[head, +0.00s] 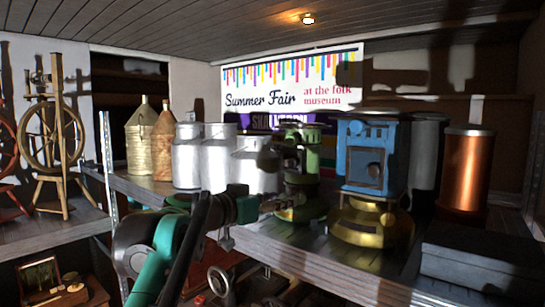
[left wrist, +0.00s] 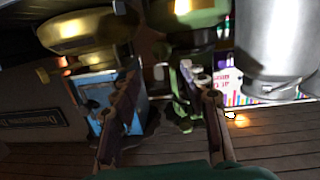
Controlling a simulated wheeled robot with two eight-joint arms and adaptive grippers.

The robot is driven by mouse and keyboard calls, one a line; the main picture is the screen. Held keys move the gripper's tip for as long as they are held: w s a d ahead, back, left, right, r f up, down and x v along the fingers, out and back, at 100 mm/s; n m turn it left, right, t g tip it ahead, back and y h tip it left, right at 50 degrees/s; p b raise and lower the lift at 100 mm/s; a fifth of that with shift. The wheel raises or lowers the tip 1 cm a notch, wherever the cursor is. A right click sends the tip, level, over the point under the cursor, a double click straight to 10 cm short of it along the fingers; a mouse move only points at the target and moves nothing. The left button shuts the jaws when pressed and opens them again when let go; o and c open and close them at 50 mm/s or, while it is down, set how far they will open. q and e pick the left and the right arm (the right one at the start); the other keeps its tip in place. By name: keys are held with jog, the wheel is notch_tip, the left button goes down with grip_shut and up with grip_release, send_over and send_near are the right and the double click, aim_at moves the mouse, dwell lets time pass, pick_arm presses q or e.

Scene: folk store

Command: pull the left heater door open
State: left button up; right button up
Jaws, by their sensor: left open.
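The left heater (head: 313,150) is green with a rounded green base and stands on the shelf, left of a blue heater. In the head view my left gripper (head: 280,178) is in front of it and hides much of its front, so I cannot tell how its door stands. In the left wrist view, which is turned upside down, my left gripper (left wrist: 163,78) is open with nothing held between its fingers. Green parts of the heater (left wrist: 184,98) show beside the right finger there. Contact with the door cannot be told. My right gripper is in neither view.
The blue heater (head: 372,150) on a brass base stands close on the right. Milk cans (head: 187,160) stand to the left, a copper cylinder (head: 466,170) and dark box (head: 480,262) to the right. A spinning wheel (head: 50,140) is far left.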

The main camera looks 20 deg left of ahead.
pick_arm(q)
jog(key=t, duration=0.2)
send_near(291, 163)
jog(key=p+x, duration=0.2)
jog(key=x, duration=0.6)
jog(key=shift+r, duration=0.15)
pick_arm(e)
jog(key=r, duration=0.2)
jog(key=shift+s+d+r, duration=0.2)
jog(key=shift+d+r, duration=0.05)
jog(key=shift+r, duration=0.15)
pick_arm(q)
jog(key=shift+w, duration=0.1)
grip_shut()
